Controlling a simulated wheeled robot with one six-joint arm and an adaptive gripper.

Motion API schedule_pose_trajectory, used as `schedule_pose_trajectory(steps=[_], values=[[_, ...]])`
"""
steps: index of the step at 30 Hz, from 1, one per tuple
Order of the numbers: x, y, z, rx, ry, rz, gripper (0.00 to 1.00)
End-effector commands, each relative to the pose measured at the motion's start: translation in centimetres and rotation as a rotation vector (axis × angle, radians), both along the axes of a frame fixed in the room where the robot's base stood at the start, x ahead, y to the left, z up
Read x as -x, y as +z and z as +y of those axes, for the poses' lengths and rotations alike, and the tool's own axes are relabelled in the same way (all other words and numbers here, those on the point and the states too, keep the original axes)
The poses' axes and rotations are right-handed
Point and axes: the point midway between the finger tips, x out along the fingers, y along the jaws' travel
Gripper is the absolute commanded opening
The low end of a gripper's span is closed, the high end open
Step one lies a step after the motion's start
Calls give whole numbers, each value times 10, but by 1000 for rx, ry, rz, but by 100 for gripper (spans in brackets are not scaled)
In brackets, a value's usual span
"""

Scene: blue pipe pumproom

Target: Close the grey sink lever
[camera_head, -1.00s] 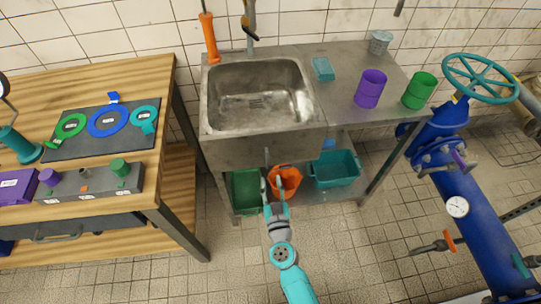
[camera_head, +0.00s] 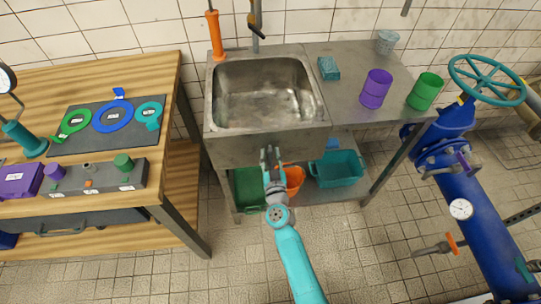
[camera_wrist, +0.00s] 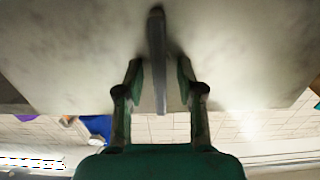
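The steel sink (camera_head: 263,92) is set in a grey metal bench in the head view. Its grey lever (camera_wrist: 157,60) shows in the wrist view as a narrow bar on the sink's pale front panel. In the head view the lever is hard to make out behind my gripper (camera_head: 270,160), which is up at the sink's front face. In the wrist view my gripper (camera_wrist: 159,82) is open, with one finger on each side of the lever. Small gaps show between the lever and both fingers, so it is not gripped.
An orange bucket (camera_head: 294,178), a green bin (camera_head: 246,190) and a teal bin (camera_head: 338,168) stand on the shelf under the sink. A wooden workbench (camera_head: 60,87) is on the left. A blue pipe (camera_head: 476,215) with a teal handwheel (camera_head: 487,79) is on the right.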

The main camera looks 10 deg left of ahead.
Motion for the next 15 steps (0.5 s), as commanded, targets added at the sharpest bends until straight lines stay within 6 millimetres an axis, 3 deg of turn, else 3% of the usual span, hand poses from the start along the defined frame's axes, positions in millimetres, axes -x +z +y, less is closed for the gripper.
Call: schedule_pose_trajectory(steps=[4, 8, 9, 15], values=[[0, 0, 0, 0, 0, 0, 35], [0, 0, 0, 0, 0, 0, 2], [0, 0, 0, 0, 0, 0, 0], [0, 0, 0, -4, 0, 1, 0]])
